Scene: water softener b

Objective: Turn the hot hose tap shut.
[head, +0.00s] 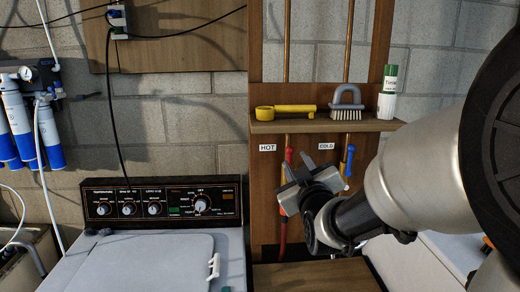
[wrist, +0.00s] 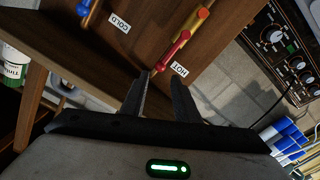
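The hot hose tap (head: 289,155) has a red lever handle and hangs on the wooden board beside the HOT label (head: 267,147). In the wrist view the red handle (wrist: 174,49) lies beyond my fingertips, with a yellow part above it. My gripper (head: 299,166) is open and empty in front of the board, its fingers pointing toward the tap. In the wrist view my gripper (wrist: 159,76) shows a clear gap between its fingertips, near the lower end of the red handle. I cannot tell whether they touch. My gripper hides part of the tap in the head view.
The blue cold tap (head: 348,160) is to the right, by the COLD label (head: 325,146). A washer (head: 160,205) stands left; blue-white filters (head: 20,125) hang farther left.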

